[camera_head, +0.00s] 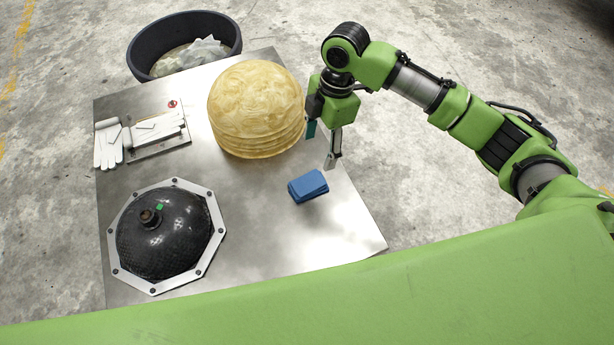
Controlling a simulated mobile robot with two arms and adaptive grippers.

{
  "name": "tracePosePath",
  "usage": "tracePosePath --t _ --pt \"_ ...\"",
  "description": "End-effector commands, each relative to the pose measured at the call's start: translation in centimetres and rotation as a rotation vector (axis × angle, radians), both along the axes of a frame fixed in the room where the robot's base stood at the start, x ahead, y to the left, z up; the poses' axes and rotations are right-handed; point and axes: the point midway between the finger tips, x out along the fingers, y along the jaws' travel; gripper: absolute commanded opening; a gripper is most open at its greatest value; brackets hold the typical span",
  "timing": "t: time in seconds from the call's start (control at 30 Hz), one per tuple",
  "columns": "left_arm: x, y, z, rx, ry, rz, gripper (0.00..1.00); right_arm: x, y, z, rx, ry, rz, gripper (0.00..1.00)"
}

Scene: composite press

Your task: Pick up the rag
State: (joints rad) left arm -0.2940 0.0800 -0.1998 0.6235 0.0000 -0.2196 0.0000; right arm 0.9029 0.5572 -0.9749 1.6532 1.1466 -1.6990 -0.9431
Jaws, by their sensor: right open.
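The rag is most likely the blue folded cloth (308,186), which lies flat on the metal table (270,240) near its right edge. My right gripper (322,146) is open and empty. Its fingers point down, above and just behind the blue cloth, close to the right side of the yellowish stack. There is a gap between the fingers and the cloth. My left gripper is not in view.
A stack of round yellowish sheets (257,105) stands at the table's back. A black dome in an octagonal frame (165,235) sits at the front left. A dark tub (135,50) stands behind the table.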

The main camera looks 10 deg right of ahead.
Motion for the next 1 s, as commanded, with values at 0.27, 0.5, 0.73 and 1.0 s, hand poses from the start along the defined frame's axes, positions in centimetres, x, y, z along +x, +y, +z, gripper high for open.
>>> tracePosePath --t 0.27,0.5,0.73,1.0 --pt "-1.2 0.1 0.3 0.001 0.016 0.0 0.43 -0.4 0.7 -4.9 -0.001 0.005 0.0 0.6" --pt "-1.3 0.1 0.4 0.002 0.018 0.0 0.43 -0.4 1.3 -7.9 0.001 0.001 0.0 0.6" --pt "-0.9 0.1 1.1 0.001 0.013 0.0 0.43 -1.1 2.0 -9.8 0.0 0.003 0.0 0.6" --pt "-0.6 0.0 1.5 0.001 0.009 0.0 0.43 -1.4 2.8 -13.0 0.0 -0.001 0.001 0.6"
